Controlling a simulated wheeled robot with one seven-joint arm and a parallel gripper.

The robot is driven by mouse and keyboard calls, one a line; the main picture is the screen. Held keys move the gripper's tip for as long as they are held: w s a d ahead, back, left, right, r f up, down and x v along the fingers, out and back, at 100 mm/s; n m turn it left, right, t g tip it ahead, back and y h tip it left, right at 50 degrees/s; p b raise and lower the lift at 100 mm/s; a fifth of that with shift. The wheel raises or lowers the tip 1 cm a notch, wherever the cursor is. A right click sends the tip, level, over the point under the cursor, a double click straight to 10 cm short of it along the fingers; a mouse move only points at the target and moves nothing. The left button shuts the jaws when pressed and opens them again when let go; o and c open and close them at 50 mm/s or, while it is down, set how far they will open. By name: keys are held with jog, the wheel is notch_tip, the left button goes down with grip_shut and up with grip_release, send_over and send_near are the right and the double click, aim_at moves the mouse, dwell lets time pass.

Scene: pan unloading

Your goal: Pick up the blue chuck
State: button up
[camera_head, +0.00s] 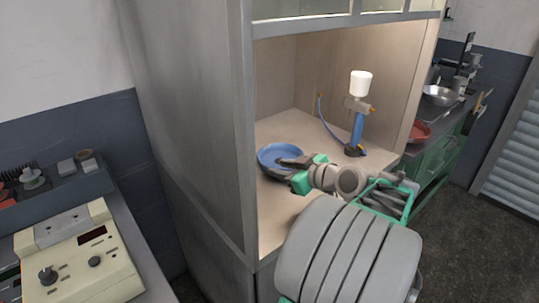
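The blue chuck (273,153) is a round, shallow blue disc with a darker underside. It rests on the pale floor of the open cabinet, near its left wall. My gripper (287,167) reaches in from the right, with its dark fingertips at the chuck's right side. The fingers and green finger mounts overlap the chuck's right edge in the picture and hide part of it. I cannot tell whether the fingers touch the chuck or whether they are open or shut.
A spray gun (357,120) with a white cup and blue handle stands behind my arm in the cabinet. The grey cabinet wall (205,120) rises left of the chuck. A beige control box (80,255) sits at lower left. A metal bowl (440,95) and red dish (418,132) are at right.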

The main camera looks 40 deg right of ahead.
jog(key=x, duration=0.5)
jog(key=p+x, duration=0.1)
jog(key=x, duration=0.1)
jog(key=shift+w+d+f, duration=0.25)
jog(key=shift+d+f, duration=0.1)
jog(key=shift+f, duration=0.05)
grip_shut()
jog(key=shift+s+f, duration=0.1)
jog(key=shift+f, duration=0.1)
dwell(0.7)
